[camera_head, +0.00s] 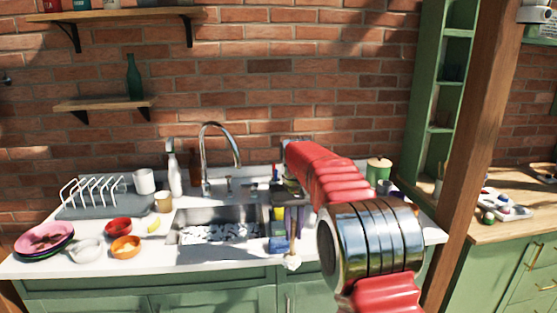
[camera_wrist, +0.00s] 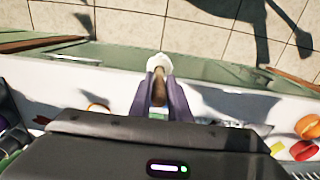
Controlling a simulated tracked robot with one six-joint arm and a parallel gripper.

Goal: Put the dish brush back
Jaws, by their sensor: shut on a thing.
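The dish brush has a white head (camera_wrist: 160,59) and a brown handle (camera_wrist: 158,90). My gripper (camera_wrist: 160,88) is shut on its handle, with a dark finger on each side. The white head points away from the gripper, towards the counter's front edge. In the head view the brush head (camera_head: 293,262) shows small below my gripper (camera_head: 292,238), near the front edge right of the sink. I cannot tell whether it touches the counter. No holder for the brush can be made out; my arm hides part of the counter.
The sink (camera_head: 220,238) lies left of my gripper, under a tall tap (camera_head: 221,150). A blue item (camera_head: 278,245) is close beside the gripper. Orange bowl (camera_head: 126,247), red bowl (camera_head: 118,227), stacked plates (camera_head: 43,239) and dish rack (camera_head: 95,200) stand at left. A green canister (camera_head: 378,172) stands behind my arm.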

